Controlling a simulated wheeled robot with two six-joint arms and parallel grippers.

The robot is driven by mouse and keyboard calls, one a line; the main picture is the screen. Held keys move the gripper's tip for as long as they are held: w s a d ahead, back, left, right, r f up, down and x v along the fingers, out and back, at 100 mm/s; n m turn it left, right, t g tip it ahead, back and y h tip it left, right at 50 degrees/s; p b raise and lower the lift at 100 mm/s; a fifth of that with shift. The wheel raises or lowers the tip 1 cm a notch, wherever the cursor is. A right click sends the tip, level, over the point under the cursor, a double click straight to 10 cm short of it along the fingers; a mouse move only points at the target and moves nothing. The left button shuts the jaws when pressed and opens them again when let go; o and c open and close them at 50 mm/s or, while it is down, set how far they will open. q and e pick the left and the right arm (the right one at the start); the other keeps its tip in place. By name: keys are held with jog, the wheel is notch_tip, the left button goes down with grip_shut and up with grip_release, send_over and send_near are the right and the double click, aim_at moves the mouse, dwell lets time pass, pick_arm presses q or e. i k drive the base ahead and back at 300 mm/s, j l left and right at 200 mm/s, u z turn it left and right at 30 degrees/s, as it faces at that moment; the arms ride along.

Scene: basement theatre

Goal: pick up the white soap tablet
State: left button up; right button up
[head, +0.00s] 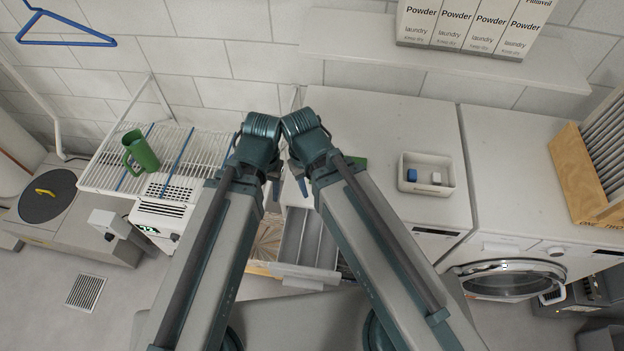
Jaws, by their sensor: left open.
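A small white tablet (436,178) lies in a white open tray (428,189) on the white machine top at the right. A blue tablet (412,175) lies beside it on the left. My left gripper (272,188) hangs left of centre, well to the left of the tray; it is open and holds nothing that I can see. My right gripper (300,184) is close beside it, mostly hidden by its own arm, so its jaws cannot be judged. Both grippers are apart from the tray.
A detergent drawer (305,240) stands open below the grippers. A green object (358,162) shows partly behind my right arm. A wire rack (110,160) with a green mug (140,152) is at the left. Powder boxes (470,25) stand on a shelf above. The machine top around the tray is clear.

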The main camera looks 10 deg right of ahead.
aim_at(436, 177)
jog(key=z, duration=1.45)
